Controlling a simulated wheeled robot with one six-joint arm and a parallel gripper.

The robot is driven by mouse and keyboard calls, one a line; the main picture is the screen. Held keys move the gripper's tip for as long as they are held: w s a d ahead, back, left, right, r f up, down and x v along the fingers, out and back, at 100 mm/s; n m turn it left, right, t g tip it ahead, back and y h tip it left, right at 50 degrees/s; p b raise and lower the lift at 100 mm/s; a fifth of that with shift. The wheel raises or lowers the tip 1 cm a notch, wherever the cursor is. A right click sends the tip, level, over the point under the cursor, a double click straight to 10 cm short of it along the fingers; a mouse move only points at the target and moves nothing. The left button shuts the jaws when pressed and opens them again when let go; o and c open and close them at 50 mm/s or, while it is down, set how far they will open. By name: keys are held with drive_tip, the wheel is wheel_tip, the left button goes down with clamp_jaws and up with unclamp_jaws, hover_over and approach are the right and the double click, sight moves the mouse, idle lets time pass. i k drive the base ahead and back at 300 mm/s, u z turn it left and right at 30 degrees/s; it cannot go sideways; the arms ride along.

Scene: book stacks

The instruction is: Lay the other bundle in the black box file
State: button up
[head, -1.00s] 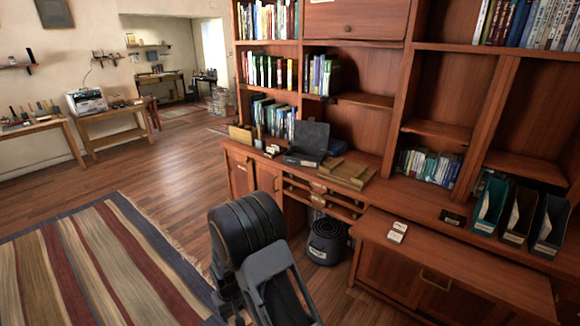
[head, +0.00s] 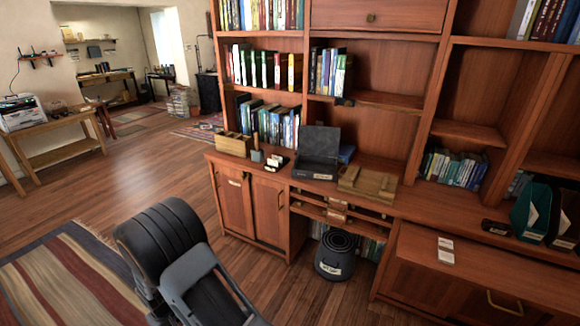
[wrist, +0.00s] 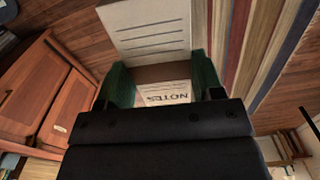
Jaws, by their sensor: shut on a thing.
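The black box file (head: 316,172) stands on the wooden desk with its lid raised against the back. Its inside is too small to make out. My gripper (wrist: 163,84) shows in the wrist view, with a green finger on each side of a bundle of notes (wrist: 150,30). The bundle is pale paper with ruled lines, a brown band and a label reading NOTES. It is held clear of the desk, over the floor and rug. The head view shows my dark arm at the bottom, but the gripper and bundle are hidden there.
A brown wooden tray (head: 368,183) sits right of the box file, and a wooden organiser (head: 233,144) stands to its left. A dark round bin (head: 335,255) stands on the floor under the desk. Upright files (head: 531,209) stand far right. Open floor lies before the cabinet.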

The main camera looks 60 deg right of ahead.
sight(315, 168)
drive_tip(key=z, duration=0.45)
drive_tip(key=i, duration=1.05)
drive_tip(key=z, duration=0.8)
